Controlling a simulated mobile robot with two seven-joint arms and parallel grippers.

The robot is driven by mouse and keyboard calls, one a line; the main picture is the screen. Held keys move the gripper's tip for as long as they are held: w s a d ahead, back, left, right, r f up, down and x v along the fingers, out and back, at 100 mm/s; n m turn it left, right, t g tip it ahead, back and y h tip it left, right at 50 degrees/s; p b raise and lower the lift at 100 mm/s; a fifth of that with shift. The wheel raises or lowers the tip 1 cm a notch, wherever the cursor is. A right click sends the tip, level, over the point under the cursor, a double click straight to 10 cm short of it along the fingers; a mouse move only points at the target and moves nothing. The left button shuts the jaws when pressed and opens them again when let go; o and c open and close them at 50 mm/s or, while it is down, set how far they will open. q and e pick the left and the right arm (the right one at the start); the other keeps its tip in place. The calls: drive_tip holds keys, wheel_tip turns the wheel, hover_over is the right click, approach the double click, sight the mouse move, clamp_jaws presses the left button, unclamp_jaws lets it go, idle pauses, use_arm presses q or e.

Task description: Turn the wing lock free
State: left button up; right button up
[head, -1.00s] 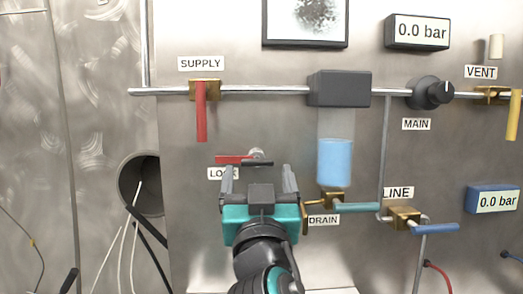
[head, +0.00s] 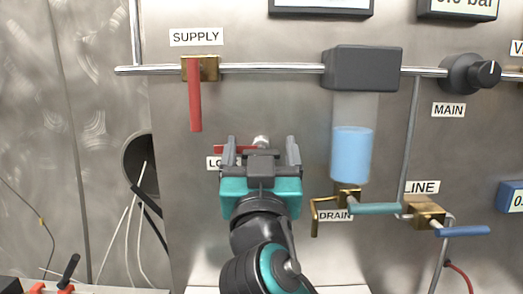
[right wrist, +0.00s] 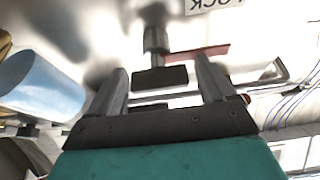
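The wing lock (head: 232,149) is on the steel panel, with a red wing to the left of a small grey hub. Its LOCK label is partly covered by my right gripper (head: 261,150). That gripper is open in front of the lock, a finger on either side of the hub. In the right wrist view the red wing (right wrist: 203,51) shows beyond the open fingers (right wrist: 162,70). A dark block stands between the fingers; I cannot tell whether they touch the lock. My left gripper is not in view.
The red SUPPLY handle (head: 195,100) hangs above left. The blue-filled cylinder (head: 351,150) and the DRAIN valve (head: 347,197) are close on the right. The LINE valve (head: 425,217) is farther right. A round hole with cables (head: 137,190) is at left.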

drive_tip(key=c, duration=0.9)
drive_tip(key=shift+o, duration=0.2)
drive_tip(key=n+y+p, duration=0.1)
drive_tip(key=n, duration=0.1)
drive_tip(key=n+y+p, duration=0.1)
drive_tip(key=n, duration=0.1)
drive_tip(key=shift+r+n+y+p, duration=0.15)
drive_tip(key=shift+n+y+p, duration=0.2)
drive_tip(key=shift+n+y, duration=0.05)
drive_tip(key=n+g+y+p, duration=0.1)
drive_tip(key=n, duration=0.3)
drive_tip(key=shift+y, duration=0.4)
drive_tip(key=n+g+y, duration=0.1)
drive_tip(key=n, duration=0.2)
drive_tip(key=shift+a+n, duration=0.1)
drive_tip(key=shift+n, duration=0.2)
drive_tip(key=n, duration=0.2)
drive_tip(key=n+g+y, duration=0.1)
drive_tip(key=n, duration=0.1)
drive_tip(key=shift+n+g, duration=0.3)
drive_tip(key=n, duration=0.1)
drive_tip(key=n+g, duration=0.1)
drive_tip(key=n, duration=0.1)
drive_tip(key=n+g, duration=0.1)
drive_tip(key=n, duration=0.1)
drive_tip(key=shift+f, duration=0.25)
drive_tip(key=shift+n, duration=0.3)
drive_tip(key=shift+c, duration=0.3)
